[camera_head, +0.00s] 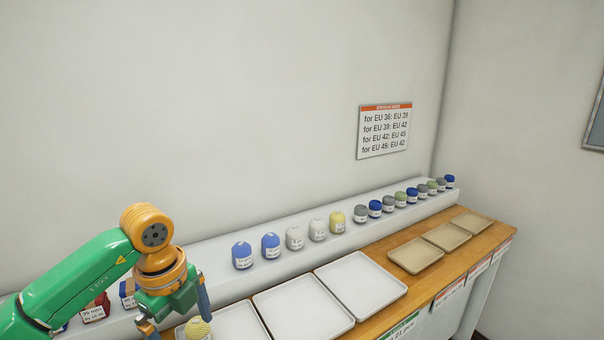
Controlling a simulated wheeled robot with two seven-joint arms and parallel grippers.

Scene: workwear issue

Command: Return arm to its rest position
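My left arm, green with orange joints, comes in from the left. Its gripper (179,322) points down over the near end of the counter, with its two fingers spread apart and nothing seen held between them. A pale yellow rolled item (197,329) with a white label shows just below the fingers, by the nearest white tray (241,322). The frame's bottom edge cuts this item off, and I cannot tell whether a finger touches it. My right gripper is not in view.
A raised white shelf (220,270) along the wall carries a row of labelled rolled items, blue, white, yellow, grey and green. Red and blue boxes (95,308) stand behind my arm. White trays (362,283) and tan trays (416,255) on the wooden counter look empty. A sign (384,131) hangs above.

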